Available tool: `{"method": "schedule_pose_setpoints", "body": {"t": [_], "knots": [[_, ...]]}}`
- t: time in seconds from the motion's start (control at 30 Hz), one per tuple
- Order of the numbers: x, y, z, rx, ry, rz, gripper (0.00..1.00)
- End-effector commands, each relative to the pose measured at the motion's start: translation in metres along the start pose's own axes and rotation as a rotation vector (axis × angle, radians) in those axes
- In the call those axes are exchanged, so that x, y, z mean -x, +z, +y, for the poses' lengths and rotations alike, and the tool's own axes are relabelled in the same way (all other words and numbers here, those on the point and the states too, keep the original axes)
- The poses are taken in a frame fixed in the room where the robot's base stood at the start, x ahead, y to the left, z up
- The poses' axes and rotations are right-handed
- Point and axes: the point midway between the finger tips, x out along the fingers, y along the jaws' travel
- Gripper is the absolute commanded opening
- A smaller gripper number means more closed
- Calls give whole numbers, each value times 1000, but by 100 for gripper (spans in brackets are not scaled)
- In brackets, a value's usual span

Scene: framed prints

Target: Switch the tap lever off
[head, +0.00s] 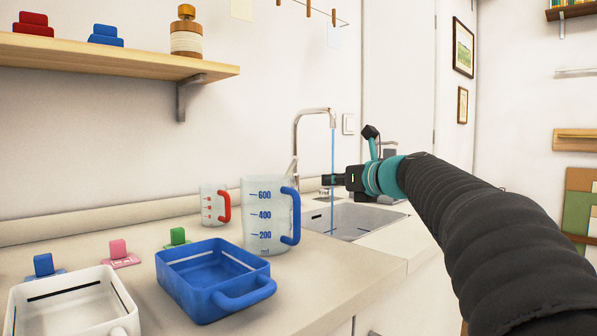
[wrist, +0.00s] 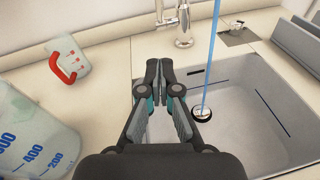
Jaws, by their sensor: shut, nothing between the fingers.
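The tap (head: 297,135) stands behind the sink, its spout arching to the right. A blue stream of water (head: 333,150) runs from the spout; the stream (wrist: 210,60) also shows in the wrist view. The tap base (wrist: 183,38) is beyond my fingertips in the wrist view, with a slim pale lever (wrist: 159,12) at its left. In the head view the lever (head: 293,170) leans up behind the large jug. My gripper (head: 325,180) is shut and empty, over the left side of the sink (head: 375,212). The gripper (wrist: 158,68) points toward the tap base, apart from it.
A large measuring jug (head: 262,228) with a blue handle and a small jug (head: 209,205) with a red handle stand left of the sink. A blue tray (head: 205,285) and a white tray (head: 60,312) are nearer. A wooden shelf (head: 110,58) hangs above.

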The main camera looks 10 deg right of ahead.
Motion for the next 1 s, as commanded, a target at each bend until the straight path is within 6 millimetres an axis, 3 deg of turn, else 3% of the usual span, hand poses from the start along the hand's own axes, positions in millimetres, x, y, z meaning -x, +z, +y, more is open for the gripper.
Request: {"method": "schedule_pose_setpoints", "body": {"t": [0.27, 0.73, 1.0], "knots": [[-15, -1, -1, -1, 0, 2, 0], [-100, -1, -3, -1, -2, 1, 0], [-122, 23, -3, 0, -4, 0, 0]]}}
